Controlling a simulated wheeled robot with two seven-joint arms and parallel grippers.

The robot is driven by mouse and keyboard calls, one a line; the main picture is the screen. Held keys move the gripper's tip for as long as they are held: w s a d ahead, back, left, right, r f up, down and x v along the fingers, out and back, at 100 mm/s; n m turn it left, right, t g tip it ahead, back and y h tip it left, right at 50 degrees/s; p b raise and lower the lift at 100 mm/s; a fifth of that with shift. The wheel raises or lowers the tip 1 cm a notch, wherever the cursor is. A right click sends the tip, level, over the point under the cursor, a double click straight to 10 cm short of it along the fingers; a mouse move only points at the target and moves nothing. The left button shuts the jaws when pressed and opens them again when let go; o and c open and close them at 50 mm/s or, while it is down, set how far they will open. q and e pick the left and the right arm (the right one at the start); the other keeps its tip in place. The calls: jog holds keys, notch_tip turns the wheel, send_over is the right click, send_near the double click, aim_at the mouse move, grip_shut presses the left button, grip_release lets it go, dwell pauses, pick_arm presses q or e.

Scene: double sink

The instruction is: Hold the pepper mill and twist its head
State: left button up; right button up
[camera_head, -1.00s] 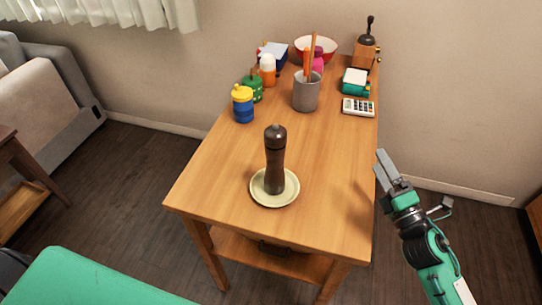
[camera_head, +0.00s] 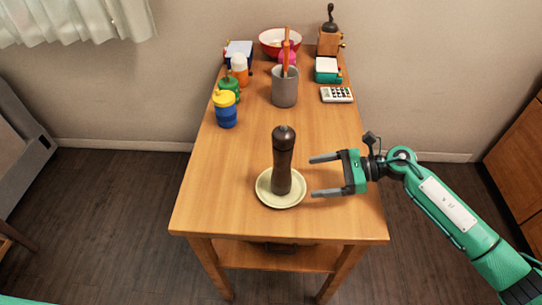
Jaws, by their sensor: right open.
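The dark brown pepper mill (camera_head: 283,165) stands upright on a pale plate (camera_head: 281,200) near the front of the wooden table. Its rounded head (camera_head: 284,137) is on top with a small knob. My right gripper (camera_head: 312,176) is open and empty, just to the right of the mill, its two fingers pointing left toward it. A gap shows between the fingertips and the mill. My left gripper is not in view.
The wooden table (camera_head: 235,175) is clear around the plate. Behind stand a grey cup with utensils (camera_head: 285,90), a blue jar with yellow lid (camera_head: 225,112), a green container (camera_head: 229,86), a calculator (camera_head: 337,95), a red bowl (camera_head: 270,37) and a wooden grinder (camera_head: 329,40).

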aim_at(286, 180)
jog(key=shift+p+x, duration=0.5)
jog(key=shift+x, duration=0.45)
jog(key=p+x, duration=0.1)
jog(key=x, duration=0.1)
jog(key=shift+a, duration=0.4)
jog(key=x, duration=0.1)
jog(key=b+x, duration=0.1)
jog(key=shift+a+f, duration=0.2)
jog(key=shift+f, duration=0.15)
jog(key=shift+b+x, duration=0.4)
jog(key=shift+x, duration=0.65)
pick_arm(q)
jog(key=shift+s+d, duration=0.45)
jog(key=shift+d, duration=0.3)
pick_arm(e)
jog(key=shift+r, duration=0.15)
jog(key=c, duration=1.1)
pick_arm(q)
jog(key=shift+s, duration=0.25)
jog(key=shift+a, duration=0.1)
